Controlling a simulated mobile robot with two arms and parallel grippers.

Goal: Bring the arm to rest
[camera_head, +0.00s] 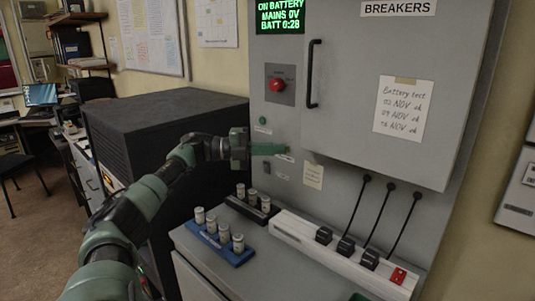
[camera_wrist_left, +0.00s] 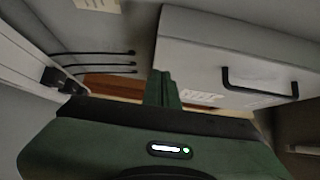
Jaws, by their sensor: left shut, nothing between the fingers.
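My left arm comes in from the lower left in the head view. I cannot tell whether the fingertips touch the panel.
A red rotary switch (camera_head: 277,85) sits above the gripper. Below are a blue rack (camera_head: 228,254) and a dark rack (camera_head: 248,209) with small cylinders, and a white power strip (camera_head: 340,255) with black plugs and cables. A black cabinet (camera_head: 165,120) stands behind the arm.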

